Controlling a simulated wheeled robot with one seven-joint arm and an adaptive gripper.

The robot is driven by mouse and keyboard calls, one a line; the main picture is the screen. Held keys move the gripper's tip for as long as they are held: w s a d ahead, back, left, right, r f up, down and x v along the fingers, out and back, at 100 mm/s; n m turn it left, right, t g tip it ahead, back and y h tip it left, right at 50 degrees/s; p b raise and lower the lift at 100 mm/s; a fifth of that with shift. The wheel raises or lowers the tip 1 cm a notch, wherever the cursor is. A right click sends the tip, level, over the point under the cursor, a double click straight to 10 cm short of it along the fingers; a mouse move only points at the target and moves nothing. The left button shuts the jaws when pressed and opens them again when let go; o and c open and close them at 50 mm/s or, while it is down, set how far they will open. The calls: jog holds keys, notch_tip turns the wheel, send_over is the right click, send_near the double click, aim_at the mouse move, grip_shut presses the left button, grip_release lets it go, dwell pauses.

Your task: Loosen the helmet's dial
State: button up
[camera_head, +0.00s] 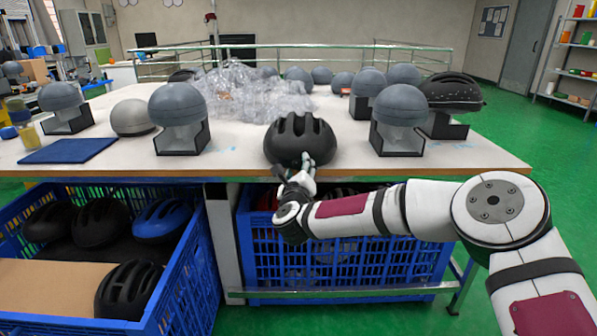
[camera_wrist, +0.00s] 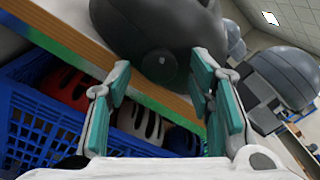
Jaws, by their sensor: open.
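The black vented helmet (camera_head: 289,137) sits on the white table near its front edge, and its dark shell fills the top of the wrist view (camera_wrist: 150,22). A small round dial (camera_wrist: 159,66) shows on the helmet's near lower side, in the wrist view. My gripper (camera_head: 305,165) is at the front of the helmet, just over the table edge. In the wrist view its two teal-padded fingers (camera_wrist: 160,82) are apart, with the dial in line with the gap between them. I cannot tell whether a finger touches the helmet.
Grey headforms on dark stands (camera_head: 180,105) stand left and right of the helmet. Crumpled clear plastic (camera_head: 240,93) lies behind it. A blue crate (camera_head: 340,250) with helmets is under the table edge, and another crate (camera_head: 205,262) stands at the left. A blue mat (camera_head: 68,151) lies on the table.

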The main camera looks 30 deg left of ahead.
grip_shut()
